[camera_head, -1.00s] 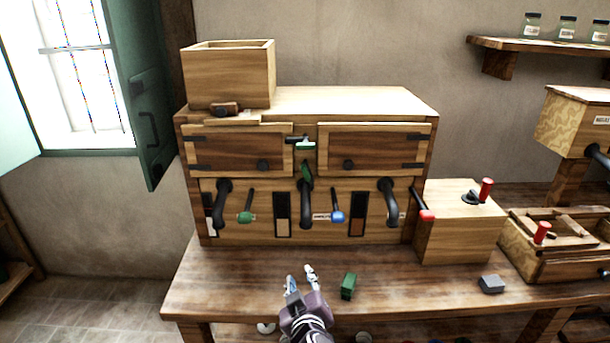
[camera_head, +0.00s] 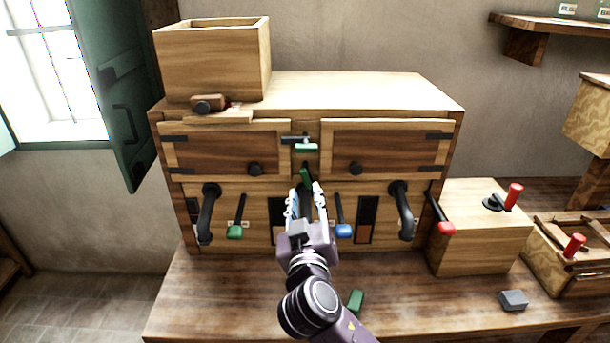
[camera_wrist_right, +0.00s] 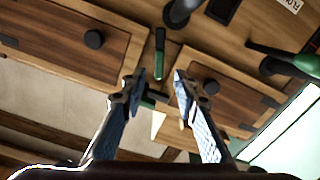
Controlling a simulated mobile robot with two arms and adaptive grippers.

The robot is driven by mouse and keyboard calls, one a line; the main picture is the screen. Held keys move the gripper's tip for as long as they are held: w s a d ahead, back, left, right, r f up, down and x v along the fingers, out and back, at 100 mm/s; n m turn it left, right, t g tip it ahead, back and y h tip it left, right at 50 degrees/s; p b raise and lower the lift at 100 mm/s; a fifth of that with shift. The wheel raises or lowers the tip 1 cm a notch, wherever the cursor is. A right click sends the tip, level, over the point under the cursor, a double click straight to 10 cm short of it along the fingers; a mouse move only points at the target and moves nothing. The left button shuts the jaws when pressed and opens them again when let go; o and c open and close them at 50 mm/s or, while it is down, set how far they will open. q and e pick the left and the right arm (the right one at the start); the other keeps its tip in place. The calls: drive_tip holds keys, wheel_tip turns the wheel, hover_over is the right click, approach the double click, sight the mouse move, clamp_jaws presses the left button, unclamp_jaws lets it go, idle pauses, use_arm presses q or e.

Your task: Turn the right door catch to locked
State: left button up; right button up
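Between the two cabinet doors sits a black catch bar with a light green grip (camera_head: 306,147), lying sideways. Below it is a dark green-ended lever (camera_head: 306,178), upright, also in the right wrist view (camera_wrist_right: 160,55). I cannot tell which is the right door catch. The right door (camera_head: 380,150) is closed, with a round black knob (camera_head: 355,168). My right gripper (camera_head: 306,190) is open and empty in front of the middle of the cabinet; its fingers (camera_wrist_right: 158,82) appear either side of the black bar in the wrist view, contact unclear. My left gripper is not in view.
A closed left door (camera_head: 225,152) is beside the catches. Black curved handles (camera_head: 403,212) and green (camera_head: 235,231), blue (camera_head: 344,230) and red (camera_head: 445,227) levers project below. An open wooden box (camera_head: 212,65) stands on top. A green block (camera_head: 355,301) lies on the bench.

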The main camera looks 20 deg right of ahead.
sight(305, 180)
drive_tip(key=x, duration=0.2)
drive_tip(key=p+x, duration=0.1)
drive_tip(key=shift+w+d+r, duration=0.15)
drive_tip(key=shift+w+r, duration=0.1)
drive_tip(key=shift+r, duration=0.05)
drive_tip(key=shift+f+x, duration=0.2)
drive_tip(key=shift+x, duration=0.8)
drive_tip(key=shift+w+p, duration=0.2)
drive_tip(key=shift+p, duration=0.1)
drive_tip(key=c, duration=0.7)
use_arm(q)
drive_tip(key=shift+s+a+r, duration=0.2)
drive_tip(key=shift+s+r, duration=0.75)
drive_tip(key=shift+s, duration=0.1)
use_arm(e)
clamp_jaws()
